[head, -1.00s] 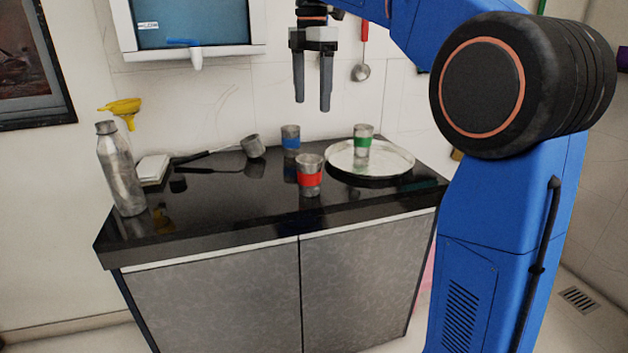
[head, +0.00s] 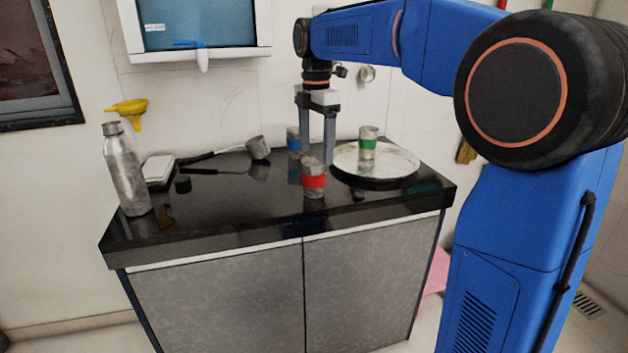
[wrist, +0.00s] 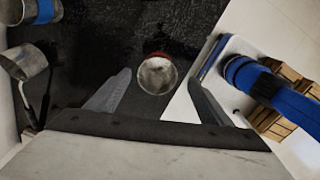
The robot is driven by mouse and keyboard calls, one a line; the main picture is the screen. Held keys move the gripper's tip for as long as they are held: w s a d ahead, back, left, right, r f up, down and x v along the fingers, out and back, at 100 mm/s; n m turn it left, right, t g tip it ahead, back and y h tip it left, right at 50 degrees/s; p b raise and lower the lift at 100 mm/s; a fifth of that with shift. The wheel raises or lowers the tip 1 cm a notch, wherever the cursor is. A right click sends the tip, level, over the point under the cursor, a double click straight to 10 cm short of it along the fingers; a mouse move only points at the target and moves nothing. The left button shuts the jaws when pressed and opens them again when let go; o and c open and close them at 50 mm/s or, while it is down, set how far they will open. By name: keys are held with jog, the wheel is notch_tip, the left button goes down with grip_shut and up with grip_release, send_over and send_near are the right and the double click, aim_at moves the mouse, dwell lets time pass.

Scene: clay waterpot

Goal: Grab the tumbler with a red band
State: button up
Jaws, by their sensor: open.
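The tumbler with a red band (head: 314,180) stands upright near the front edge of the black counter. In the wrist view its round metal top (wrist: 157,75) shows between and beyond my fingertips, with a bit of red at the rim. My gripper (head: 316,160) points down, open and empty, just above and behind the red-banded tumbler in the head view. Its two fingers also show spread apart in the wrist view (wrist: 160,88). I cannot tell whether a finger touches the tumbler.
A blue-banded tumbler (head: 293,143) stands behind my gripper. A green-banded tumbler (head: 368,150) stands on a round tray (head: 400,163) to the right. A steel bottle (head: 126,170) stands at the left. The counter's front left (head: 230,205) is clear.

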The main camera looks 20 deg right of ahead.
aim_at(314, 162)
jog(key=shift+w+a+f, duration=0.1)
jog(key=shift+f, duration=1.05)
jog(key=shift+w+a+f, duration=0.1)
jog(key=shift+f, duration=1.05)
jog(key=shift+c, duration=0.7)
jog(key=c, duration=1.3)
